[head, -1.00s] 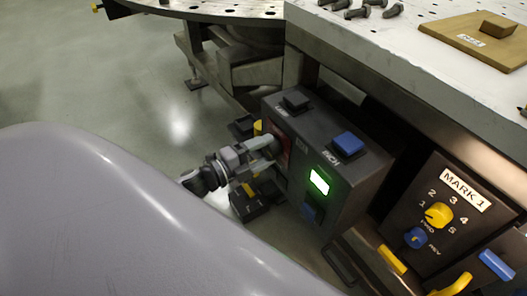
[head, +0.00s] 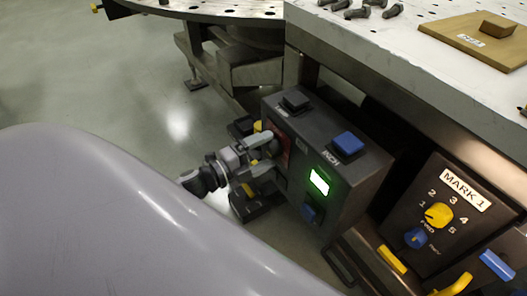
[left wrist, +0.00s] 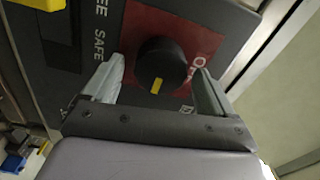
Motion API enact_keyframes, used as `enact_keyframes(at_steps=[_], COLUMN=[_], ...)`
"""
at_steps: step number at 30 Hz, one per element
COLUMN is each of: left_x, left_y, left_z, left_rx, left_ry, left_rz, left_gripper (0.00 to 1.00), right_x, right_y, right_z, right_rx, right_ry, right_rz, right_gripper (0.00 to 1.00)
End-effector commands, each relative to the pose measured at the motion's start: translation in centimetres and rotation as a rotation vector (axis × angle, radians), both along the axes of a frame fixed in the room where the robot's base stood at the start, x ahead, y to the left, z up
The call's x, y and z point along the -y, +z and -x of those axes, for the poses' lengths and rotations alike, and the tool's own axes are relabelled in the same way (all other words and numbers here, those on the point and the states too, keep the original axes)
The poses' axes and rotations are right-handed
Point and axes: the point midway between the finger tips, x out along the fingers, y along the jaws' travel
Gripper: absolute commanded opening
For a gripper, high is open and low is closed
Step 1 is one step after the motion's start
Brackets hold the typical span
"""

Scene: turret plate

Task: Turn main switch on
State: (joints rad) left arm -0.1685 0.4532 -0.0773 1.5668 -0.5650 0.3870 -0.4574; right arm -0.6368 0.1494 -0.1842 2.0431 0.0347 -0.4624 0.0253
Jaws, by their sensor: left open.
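The main switch is a round black knob (left wrist: 163,62) with a yellow pointer mark, on a red plate (left wrist: 205,38) in the left wrist view. Its yellow mark points towards the bottom of that picture. A partly hidden label starting with "O" is at its right. My left gripper (left wrist: 160,75) is open, one finger on each side of the knob; contact cannot be told. In the head view my left gripper (head: 265,152) is at the left face of the dark control box (head: 350,185) and hides most of the red plate. My right gripper is not in view.
The box carries a blue button (head: 347,143), a black button (head: 296,100) and a lit green display (head: 319,181). A "MARK 1" panel (head: 462,215) with a yellow dial stands at right. A pale worktop (head: 400,60) overhangs behind the box.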

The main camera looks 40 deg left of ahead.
Motion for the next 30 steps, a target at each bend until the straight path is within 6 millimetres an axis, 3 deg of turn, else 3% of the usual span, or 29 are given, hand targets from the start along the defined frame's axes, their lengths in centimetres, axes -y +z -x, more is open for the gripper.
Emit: enact_keyframes(at_steps=[5, 18, 30], left_x=[-0.5, -2.5, -2.7], left_y=[-0.1, -0.1, -0.1], left_z=[1.1, 6.1, 6.6], left_rx=[-0.003, -0.001, 0.0], left_ry=[0.002, -0.001, 0.0], left_rz=[0.001, 0.001, 0.0], left_gripper=[0.86, 0.86, 0.86], right_x=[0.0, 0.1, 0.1], right_y=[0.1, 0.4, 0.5], right_z=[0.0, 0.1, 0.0], right_rx=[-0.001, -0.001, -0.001], right_ry=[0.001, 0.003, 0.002], right_rz=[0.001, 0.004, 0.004], right_gripper=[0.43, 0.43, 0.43])
